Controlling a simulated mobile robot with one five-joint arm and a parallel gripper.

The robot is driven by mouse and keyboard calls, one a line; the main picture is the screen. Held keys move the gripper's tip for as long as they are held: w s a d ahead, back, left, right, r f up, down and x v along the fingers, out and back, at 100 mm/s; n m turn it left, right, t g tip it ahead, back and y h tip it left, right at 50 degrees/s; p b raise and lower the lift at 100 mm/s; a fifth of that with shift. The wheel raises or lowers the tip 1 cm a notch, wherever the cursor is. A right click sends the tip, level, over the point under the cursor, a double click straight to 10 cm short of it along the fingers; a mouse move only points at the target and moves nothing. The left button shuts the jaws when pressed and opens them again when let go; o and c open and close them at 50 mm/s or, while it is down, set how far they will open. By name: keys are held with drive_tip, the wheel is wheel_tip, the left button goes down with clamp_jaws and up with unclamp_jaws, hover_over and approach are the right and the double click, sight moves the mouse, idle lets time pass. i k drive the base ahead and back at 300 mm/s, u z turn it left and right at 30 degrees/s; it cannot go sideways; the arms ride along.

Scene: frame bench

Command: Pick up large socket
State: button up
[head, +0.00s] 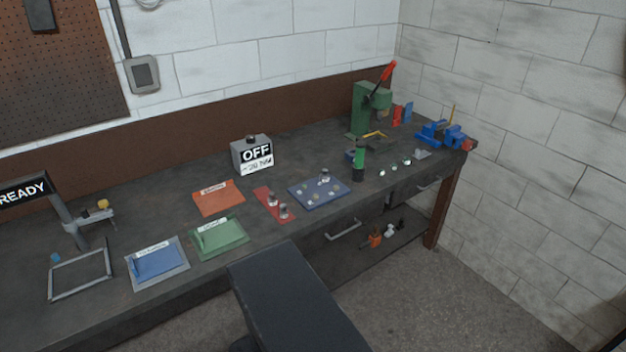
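Two small metallic socket-like pieces stand on a red mat (262,192) near the middle of the bench in the head view. One piece (271,200) is farther back and the other piece (284,211) is nearer the front edge. A similar upright piece (324,176) stands at the back of a blue mat (298,187) to the right, among several small round parts. At this size I cannot tell which one is the large socket. My gripper is not in view.
An orange tray (217,197), a green tray (219,238) and a blue tray (158,260) lie left of the red mat. An OFF box (252,155) stands behind. A green press (360,110), a green-black cylinder (359,163) and a blue vise (443,132) are right.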

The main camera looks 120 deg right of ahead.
sight(323, 177)
drive_tip(key=u, duration=0.15)
drive_tip(key=k, duration=2.65)
drive_tip(key=z, duration=1.25)
drive_tip(key=i, duration=1)
drive_tip(key=z, duration=0.1)
